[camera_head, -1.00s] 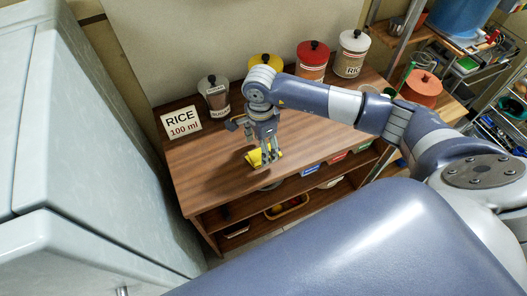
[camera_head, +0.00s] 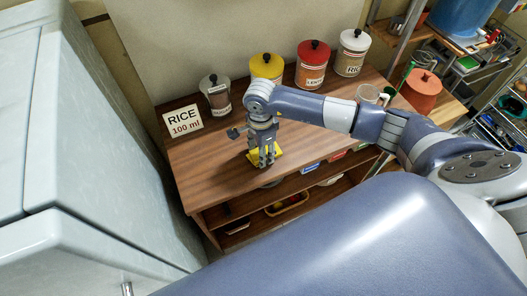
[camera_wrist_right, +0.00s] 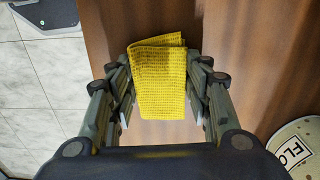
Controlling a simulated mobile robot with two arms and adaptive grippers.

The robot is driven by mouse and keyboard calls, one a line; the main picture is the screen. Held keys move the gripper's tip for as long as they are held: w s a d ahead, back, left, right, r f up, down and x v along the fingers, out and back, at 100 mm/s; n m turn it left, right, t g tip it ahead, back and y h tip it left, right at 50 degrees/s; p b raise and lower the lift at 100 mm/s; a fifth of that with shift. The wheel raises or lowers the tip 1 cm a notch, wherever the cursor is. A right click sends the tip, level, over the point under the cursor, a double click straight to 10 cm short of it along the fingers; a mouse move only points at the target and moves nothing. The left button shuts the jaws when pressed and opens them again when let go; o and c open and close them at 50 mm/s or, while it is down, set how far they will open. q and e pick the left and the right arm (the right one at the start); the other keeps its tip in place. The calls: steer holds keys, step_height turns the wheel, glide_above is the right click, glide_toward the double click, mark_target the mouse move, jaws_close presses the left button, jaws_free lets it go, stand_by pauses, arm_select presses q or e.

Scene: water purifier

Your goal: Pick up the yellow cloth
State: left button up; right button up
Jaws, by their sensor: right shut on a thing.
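The yellow cloth (camera_head: 252,158) is at the front edge area of the wooden counter, partly hidden by my right gripper (camera_head: 266,162). In the right wrist view the folded, woven cloth (camera_wrist_right: 160,80) lies between the two fingers of my right gripper (camera_wrist_right: 162,62). The gripper points down and is shut on the cloth. I cannot tell whether the cloth is touching the counter or just above it. My left gripper is in neither view.
A rice sign (camera_head: 183,121) and lidded canisters, including a yellow one (camera_head: 267,67) and a red one (camera_head: 312,66), line the back of the counter (camera_head: 205,165). A clear mug (camera_head: 370,95) stands behind my forearm. A pale cabinet (camera_head: 85,150) fills the left.

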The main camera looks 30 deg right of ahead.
steer(key=shift+r, duration=0.1)
steer(key=shift+r+b, duration=0.5)
steer(key=shift+r, duration=0.1)
steer(key=shift+s+a+r+b, duration=0.1)
steer(key=shift+a+r+b, duration=0.05)
steer(key=shift+r+b, duration=0.3)
steer(key=shift+s+a+r+b, duration=0.1)
steer(key=shift+r+b, duration=0.1)
steer(key=shift+r, duration=0.3)
steer(key=s+a+r+b, duration=0.1)
steer(key=s+a+b, duration=0.3)
steer(key=s+a, duration=0.6)
steer(key=shift+a+r, duration=0.35)
steer(key=shift+a, duration=0.55)
steer(key=shift+w, duration=0.1)
steer(key=shift+o, duration=0.8)
steer(key=c, duration=0.4)
